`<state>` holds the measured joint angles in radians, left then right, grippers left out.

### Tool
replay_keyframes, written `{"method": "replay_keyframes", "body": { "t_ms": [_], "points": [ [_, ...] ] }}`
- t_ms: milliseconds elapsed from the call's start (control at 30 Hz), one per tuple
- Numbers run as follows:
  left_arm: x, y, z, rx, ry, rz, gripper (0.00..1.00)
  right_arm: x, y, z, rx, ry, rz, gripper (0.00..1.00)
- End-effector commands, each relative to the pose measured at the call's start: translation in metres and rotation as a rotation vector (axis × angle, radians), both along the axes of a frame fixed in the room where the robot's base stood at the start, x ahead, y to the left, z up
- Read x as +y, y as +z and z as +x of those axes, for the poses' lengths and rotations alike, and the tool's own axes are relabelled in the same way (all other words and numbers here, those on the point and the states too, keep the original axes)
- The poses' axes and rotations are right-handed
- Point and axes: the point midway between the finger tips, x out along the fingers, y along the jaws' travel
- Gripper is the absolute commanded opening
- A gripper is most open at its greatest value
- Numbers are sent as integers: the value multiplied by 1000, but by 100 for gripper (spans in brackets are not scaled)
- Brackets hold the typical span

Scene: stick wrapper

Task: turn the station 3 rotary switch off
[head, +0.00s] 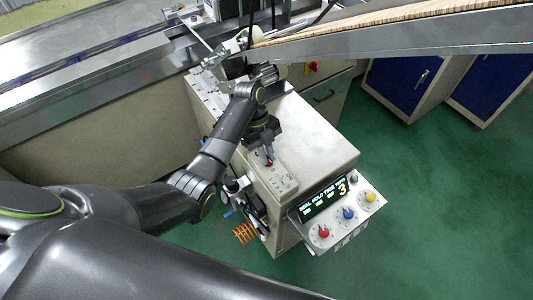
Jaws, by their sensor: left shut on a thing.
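The station 3 machine is a beige cabinet (318,140) in the middle of the head view, with a display (324,197) that shows a large 3. A plate (284,182) marked ON lies on its top near the front left. My left gripper (267,157) points down at this plate and is shut on the rotary switch, whose red part (268,163) shows between the fingertips. The fingers hide most of the switch, so I cannot tell which way it is turned. My right gripper is not in view.
Red (323,231), blue (348,213) and yellow (370,196) knobs sit on the sloped front panel below the display. A long conveyor rail (400,36) passes over the machine at the upper right. Blue-doored cabinets (405,80) stand behind. Green floor is free at the right.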

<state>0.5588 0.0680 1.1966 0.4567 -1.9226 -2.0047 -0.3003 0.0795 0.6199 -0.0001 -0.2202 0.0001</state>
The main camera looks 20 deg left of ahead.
Motion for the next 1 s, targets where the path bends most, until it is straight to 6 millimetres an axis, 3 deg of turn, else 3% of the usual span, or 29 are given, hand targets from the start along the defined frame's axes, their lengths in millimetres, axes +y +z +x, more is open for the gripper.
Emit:
{"method": "replay_keyframes", "body": {
  "t_ms": [500,533,700,1000],
  "points": [
    [0,1,1,-5,-21,1,0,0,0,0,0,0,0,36],
    [0,1,1,-5,-21,1,12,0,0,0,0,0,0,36],
    [0,1,1,-3,-21,1,33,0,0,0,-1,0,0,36],
    [0,0,0,-1,-20,0,33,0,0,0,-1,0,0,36]
  ]
}}
